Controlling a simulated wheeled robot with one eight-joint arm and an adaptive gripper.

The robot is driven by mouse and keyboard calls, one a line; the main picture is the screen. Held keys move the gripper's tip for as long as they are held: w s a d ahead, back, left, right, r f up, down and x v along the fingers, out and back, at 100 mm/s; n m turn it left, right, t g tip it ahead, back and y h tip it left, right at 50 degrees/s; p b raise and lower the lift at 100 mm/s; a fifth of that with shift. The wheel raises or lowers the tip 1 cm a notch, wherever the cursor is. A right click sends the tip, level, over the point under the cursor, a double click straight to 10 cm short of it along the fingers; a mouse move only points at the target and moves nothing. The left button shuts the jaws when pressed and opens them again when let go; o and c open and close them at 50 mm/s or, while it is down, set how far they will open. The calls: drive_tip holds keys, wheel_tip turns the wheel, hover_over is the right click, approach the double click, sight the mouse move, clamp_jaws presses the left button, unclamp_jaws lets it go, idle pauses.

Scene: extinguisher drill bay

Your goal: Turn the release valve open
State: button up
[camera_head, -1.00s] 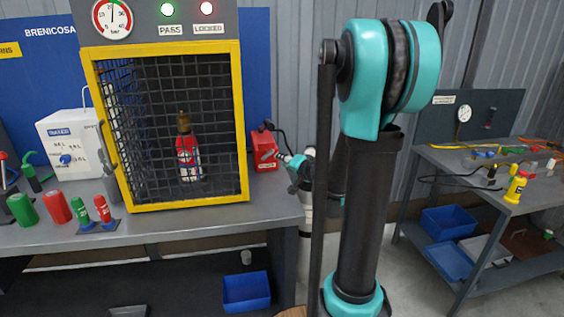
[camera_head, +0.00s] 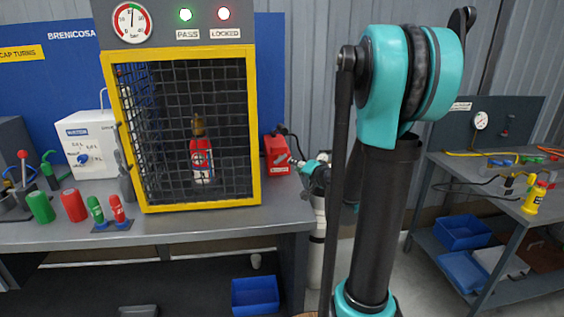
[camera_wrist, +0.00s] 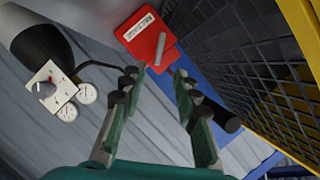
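The red valve box (camera_head: 277,155) is fixed beside the right side of the yellow-framed cage. In the wrist view the red box (camera_wrist: 146,38) has a white label and a grey lever (camera_wrist: 160,49) on its face; I take this to be the release valve. My gripper (camera_wrist: 154,78) is open and empty, its dark fingertips below the lever and on either side of its line. They look apart from it, but the exact gap cannot be told. In the head view my gripper (camera_head: 303,165) is small, just right of the red box, and partly hidden by my arm.
The mesh cage (camera_head: 182,209) holds a red extinguisher (camera_head: 202,160). A pressure gauge (camera_head: 132,22), a lit green PASS light and a lit red LOCKED light are above it. In the wrist view, cage mesh is close on the right; a knob plate with gauges (camera_wrist: 49,88) is left.

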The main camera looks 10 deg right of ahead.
sight(281, 160)
drive_tip(key=x, duration=1.2)
drive_tip(key=shift+w+a, duration=0.2)
drive_tip(key=shift+w, duration=0.05)
drive_tip(key=shift+c, duration=0.2)
clamp_jaws()
